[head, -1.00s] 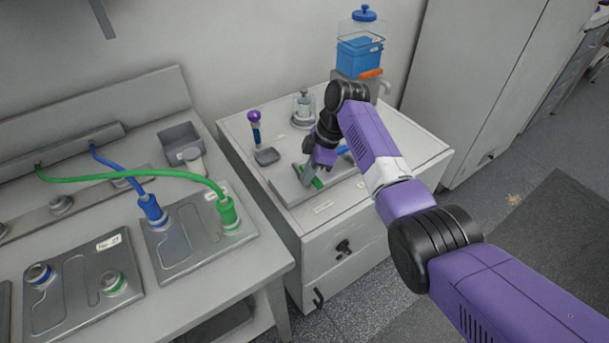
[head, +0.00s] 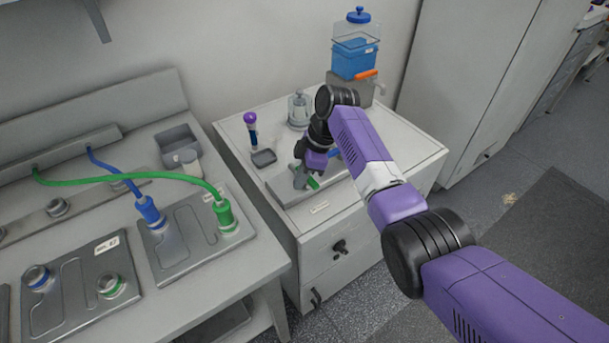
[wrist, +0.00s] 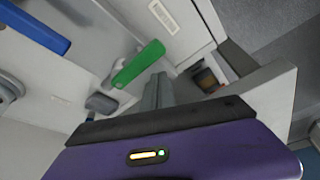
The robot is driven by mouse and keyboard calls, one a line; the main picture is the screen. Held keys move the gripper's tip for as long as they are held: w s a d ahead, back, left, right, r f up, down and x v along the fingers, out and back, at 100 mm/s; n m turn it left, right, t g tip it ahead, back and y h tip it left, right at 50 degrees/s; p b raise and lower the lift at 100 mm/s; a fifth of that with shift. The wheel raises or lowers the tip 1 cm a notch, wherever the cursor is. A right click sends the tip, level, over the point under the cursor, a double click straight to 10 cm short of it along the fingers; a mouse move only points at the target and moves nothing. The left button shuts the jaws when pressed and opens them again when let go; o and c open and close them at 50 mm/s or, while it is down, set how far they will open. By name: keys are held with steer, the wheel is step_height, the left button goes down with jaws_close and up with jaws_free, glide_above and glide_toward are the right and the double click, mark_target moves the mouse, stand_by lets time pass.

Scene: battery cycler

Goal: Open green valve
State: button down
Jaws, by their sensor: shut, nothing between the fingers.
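The green valve handle (wrist: 138,64) shows in the wrist view as a slanted green bar on a grey fitting, just ahead and left of the fingers. In the head view a small part of the green handle (head: 313,183) shows beside my gripper (head: 301,180). My gripper (wrist: 158,92) is shut and empty, with its fingertips close to the handle. I cannot tell whether they touch it. A blue valve handle (wrist: 36,27) lies at the upper left of the wrist view; in the head view my arm mostly hides it.
The valve plate sits on a white cabinet (head: 335,226). A blue-lidded tank (head: 355,55) stands at its back and a purple-capped tube (head: 251,128) at its left. The left bench (head: 245,268) carries plates with a green hose (head: 130,175) and a blue hose (head: 112,172).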

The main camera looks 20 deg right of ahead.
steer(key=shift+s+a+r, duration=0.15)
steer(key=shift+a, duration=0.45)
steer(key=shift+s+a+r, duration=0.1)
steer(key=shift+s+a, duration=0.05)
steer(key=shift+a, duration=0.45)
steer(key=w+b+v, duration=0.1)
steer(key=w+v, duration=0.1)
steer(key=v, duration=0.8)
steer(key=w+r+m+t, duration=0.4)
steer(key=w+m+t, duration=0.15)
steer(key=w, duration=0.35)
steer(key=s+d+f+m+t+h, duration=0.1)
steer(key=s+f+m+t, duration=0.35)
steer(key=s, duration=0.35)
steer(key=s+d+f+m+t+h, duration=0.1)
steer(key=s+f+m+t, duration=0.25)
steer(key=s+t, duration=0.4)
steer(key=s+d+r+m+g+h, duration=0.1)
steer(key=s+d+r+m+g, duration=0.1)
steer(key=s, duration=4.3)
steer(key=shift+s+d+r+g+h, duration=0.15)
steer(key=shift+s+r+g+h, duration=0.2)
steer(key=shift+g, duration=0.4)
steer(key=shift+w+f, duration=0.15)
